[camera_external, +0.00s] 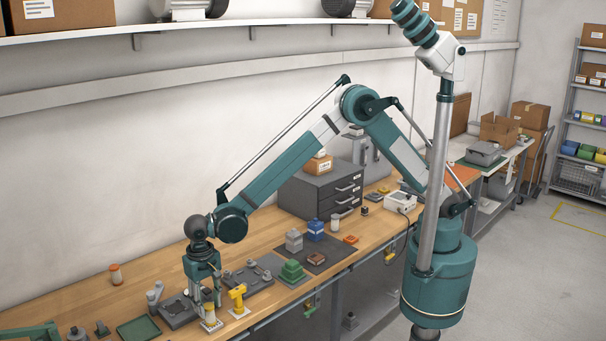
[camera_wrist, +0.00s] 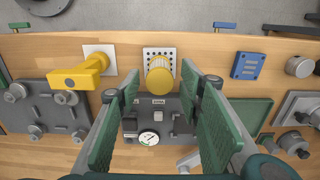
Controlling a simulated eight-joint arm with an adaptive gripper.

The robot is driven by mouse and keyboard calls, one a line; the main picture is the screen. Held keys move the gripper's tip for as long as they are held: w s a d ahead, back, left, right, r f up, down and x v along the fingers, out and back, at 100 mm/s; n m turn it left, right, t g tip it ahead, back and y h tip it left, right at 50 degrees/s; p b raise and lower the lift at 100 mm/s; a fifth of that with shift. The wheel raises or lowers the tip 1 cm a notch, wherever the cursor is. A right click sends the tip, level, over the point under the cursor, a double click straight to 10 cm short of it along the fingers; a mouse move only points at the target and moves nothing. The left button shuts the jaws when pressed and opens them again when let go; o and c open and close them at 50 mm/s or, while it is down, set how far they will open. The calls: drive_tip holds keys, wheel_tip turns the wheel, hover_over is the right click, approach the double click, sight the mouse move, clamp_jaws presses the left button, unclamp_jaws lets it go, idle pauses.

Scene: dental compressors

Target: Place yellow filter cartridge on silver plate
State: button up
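The yellow filter cartridge (camera_wrist: 159,77) stands between my fingertips in the wrist view, with a gap on each side. In the external view the cartridge (camera_external: 209,313) shows a yellow top and pale body. A light perforated plate (camera_wrist: 148,53), seemingly the silver plate, lies under it at the table's front edge. The plate (camera_external: 212,327) also shows in the external view. The cartridge looks upright on it, but its contact is hidden. My gripper (camera_wrist: 160,78) is open around the cartridge, pointing down; it also shows in the external view (camera_external: 206,300).
A yellow valve-like part (camera_wrist: 82,74) on a white plate (camera_wrist: 100,57) stands close by. A dark fixture with a gauge (camera_wrist: 149,138) lies beneath my fingers in the wrist view. A green tray (camera_external: 139,328) and blue block (camera_wrist: 247,66) are nearby.

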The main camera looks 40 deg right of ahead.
wheel_tip(320, 180, up, 8)
idle(0.4)
idle(0.6)
idle(0.4)
